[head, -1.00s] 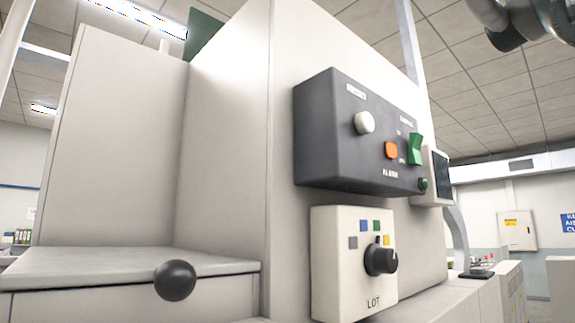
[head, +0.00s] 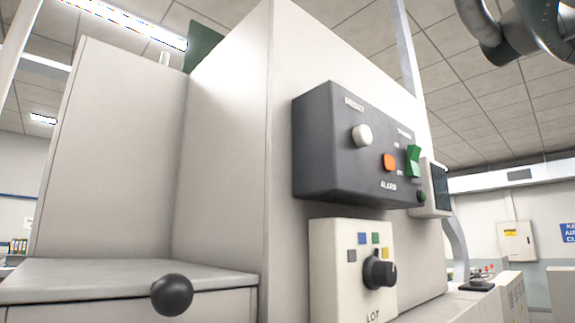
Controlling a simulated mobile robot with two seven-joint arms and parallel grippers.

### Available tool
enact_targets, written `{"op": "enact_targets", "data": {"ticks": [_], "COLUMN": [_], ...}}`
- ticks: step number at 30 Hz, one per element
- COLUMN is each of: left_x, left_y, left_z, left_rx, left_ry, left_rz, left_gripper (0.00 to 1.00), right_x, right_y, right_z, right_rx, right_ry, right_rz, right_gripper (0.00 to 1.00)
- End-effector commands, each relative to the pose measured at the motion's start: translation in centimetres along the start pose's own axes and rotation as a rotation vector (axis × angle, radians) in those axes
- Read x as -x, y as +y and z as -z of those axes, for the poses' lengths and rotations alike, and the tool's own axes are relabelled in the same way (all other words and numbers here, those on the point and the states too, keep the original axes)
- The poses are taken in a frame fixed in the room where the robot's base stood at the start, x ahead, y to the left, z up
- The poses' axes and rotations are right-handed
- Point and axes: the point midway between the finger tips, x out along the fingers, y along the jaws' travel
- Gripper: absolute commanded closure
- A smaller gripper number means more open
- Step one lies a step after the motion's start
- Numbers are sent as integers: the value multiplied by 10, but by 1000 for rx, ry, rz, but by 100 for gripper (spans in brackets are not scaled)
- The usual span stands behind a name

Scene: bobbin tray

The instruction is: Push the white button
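The white button (head: 362,134) is a round knob on the front of a dark grey control box (head: 325,165), at its upper left. The box is fixed to the side of a large pale machine (head: 225,150). An orange button (head: 389,162) sits lower right of the white one, above the label ALARM. A green rocker switch (head: 413,161) is at the box's right. Neither of my grippers shows in the head view. Nothing touches the white button.
Below the box is a pale LOT panel (head: 325,295) with a black rotary knob (head: 379,270). A black ball knob (head: 172,295) sticks out at lower left. A small screen (head: 440,187) is right of the box. Grey metal tubing (head: 500,30) hangs at upper right.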

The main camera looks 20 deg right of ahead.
Motion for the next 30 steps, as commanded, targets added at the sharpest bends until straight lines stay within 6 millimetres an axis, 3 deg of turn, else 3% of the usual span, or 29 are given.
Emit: {"op": "enact_targets", "data": {"ticks": [2,15,30], "left_x": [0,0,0], "left_y": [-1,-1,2], "left_z": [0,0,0], "left_rx": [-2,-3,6], "left_ry": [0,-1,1], "left_rz": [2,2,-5], "left_gripper": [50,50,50], "right_x": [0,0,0], "right_y": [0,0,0], "right_z": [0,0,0], "right_rx": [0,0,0], "right_ry": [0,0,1], "right_rz": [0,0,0], "right_gripper": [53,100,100]}}
